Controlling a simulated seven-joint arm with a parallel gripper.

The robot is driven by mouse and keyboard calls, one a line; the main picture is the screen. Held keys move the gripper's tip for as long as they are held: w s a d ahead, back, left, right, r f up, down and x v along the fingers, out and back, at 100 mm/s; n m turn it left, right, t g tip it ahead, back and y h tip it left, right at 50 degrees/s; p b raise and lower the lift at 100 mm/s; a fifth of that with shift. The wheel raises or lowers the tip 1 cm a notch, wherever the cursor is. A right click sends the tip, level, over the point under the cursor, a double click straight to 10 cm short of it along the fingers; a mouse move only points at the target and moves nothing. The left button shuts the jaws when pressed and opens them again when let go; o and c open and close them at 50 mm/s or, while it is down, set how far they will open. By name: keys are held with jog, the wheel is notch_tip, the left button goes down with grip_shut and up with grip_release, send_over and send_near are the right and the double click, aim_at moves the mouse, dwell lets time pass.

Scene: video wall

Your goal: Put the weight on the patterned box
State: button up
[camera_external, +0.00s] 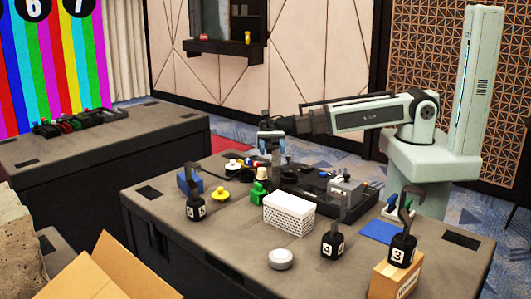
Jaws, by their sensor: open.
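A white patterned box (288,213) stands near the middle of the table. Several black weights with hooks and number labels are in view. One weight (195,210) stands at the left of the box, its number hard to read. A weight marked 4 (333,244) stands at the right front of the box. A weight marked 3 (402,251) sits on a tan box (395,281) at the right front. My gripper (271,153) is open above the table's far side, behind the patterned box and apart from all the weights. Nothing shows between its fingers.
A round white disc (281,259) lies in front of the patterned box. Black equipment (315,185) fills the far side. A blue pad (380,231) lies right. The left front table is clear.

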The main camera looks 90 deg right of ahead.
aim_at(277, 153)
jog(key=shift+s+a+r, duration=0.1)
jog(key=shift+s+a, duration=0.1)
jog(key=shift+a, duration=0.95)
jog(key=shift+s+a, duration=0.2)
jog(key=shift+a, duration=1.4)
jog(key=shift+c, duration=0.3)
grip_shut()
jog(key=shift+r, duration=0.1)
